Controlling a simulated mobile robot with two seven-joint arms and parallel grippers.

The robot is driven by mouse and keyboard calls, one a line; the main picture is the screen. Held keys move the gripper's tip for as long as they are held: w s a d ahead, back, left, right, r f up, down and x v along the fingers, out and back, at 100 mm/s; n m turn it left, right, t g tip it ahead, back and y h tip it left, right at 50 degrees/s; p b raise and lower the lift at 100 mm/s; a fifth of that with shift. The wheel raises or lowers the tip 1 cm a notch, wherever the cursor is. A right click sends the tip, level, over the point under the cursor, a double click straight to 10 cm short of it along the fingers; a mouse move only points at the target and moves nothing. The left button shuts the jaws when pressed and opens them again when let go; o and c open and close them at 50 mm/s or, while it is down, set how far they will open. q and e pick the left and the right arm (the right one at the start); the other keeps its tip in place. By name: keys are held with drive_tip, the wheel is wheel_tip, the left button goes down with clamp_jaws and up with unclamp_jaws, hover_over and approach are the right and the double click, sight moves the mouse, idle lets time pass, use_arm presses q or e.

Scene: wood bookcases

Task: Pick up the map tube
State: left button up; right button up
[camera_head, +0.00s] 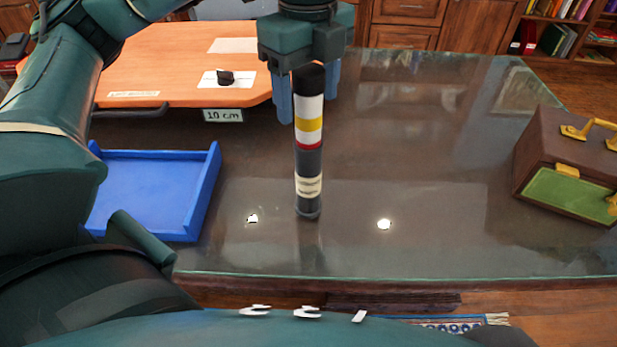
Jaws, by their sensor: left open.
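The map tube (309,160) stands upright on the glass-topped table. It is a dark cylinder with white, yellow and red bands and a pale label near its foot. My left gripper (306,92) is above it, pointing down, with its blue fingers apart on either side of the tube's upper end. The gripper's body hides the top of the tube, and I cannot tell whether the fingers touch it. My right gripper is not in view.
A blue open tray (150,190) lies at the left on the table (430,200). An orange board (160,75) with a "10 cm" label stands behind it. A brown box (560,145) with brass fittings sits at the right. The table between tube and box is clear.

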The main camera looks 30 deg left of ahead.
use_arm(q)
clamp_jaws()
idle(0.6)
